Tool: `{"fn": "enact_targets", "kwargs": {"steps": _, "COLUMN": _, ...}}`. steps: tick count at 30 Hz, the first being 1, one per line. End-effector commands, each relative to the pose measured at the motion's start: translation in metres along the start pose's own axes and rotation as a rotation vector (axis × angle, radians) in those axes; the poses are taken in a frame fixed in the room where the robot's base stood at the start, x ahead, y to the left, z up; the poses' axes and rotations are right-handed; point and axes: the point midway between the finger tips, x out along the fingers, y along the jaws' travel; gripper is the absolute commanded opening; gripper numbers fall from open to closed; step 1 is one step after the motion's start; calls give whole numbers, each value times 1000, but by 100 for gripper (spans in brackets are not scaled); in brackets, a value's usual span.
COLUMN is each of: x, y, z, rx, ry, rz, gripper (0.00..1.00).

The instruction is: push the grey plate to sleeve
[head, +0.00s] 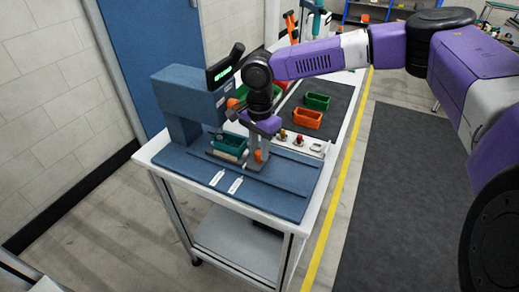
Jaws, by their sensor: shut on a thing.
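My gripper (257,154) is low over the blue fixture base (275,198) on the trolley, with its fingers pointing down. It is shut on a small grey piece, which looks like the grey plate (252,166); my fingers and wrist hide much of it. An orange part shows at the fingers. I cannot make out the sleeve for certain; the area behind my gripper is partly covered by my arm.
Small knobbed parts (299,140) sit to the right. Orange (308,119) and green (317,101) bins stand behind on a dark mat.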

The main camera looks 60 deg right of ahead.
Motion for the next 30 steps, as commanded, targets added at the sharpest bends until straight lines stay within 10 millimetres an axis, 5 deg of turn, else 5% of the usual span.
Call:
{"fn": "enact_targets", "kwargs": {"steps": 19, "x": -1, "y": 8, "z": -2, "rx": 2, "ry": 1, "rz": -1, "gripper": 0}}
{"fn": "enact_targets", "kwargs": {"steps": 20, "x": -1, "y": 8, "z": -2, "rx": 2, "ry": 1, "rz": -1, "gripper": 30}}
{"fn": "enact_targets", "kwargs": {"steps": 22, "x": -1, "y": 8, "z": -2, "rx": 2, "ry": 1, "rz": -1, "gripper": 44}}
{"fn": "enact_targets", "kwargs": {"steps": 30, "x": 0, "y": 8, "z": -2, "rx": 1, "ry": 0, "rz": -1, "gripper": 46}}
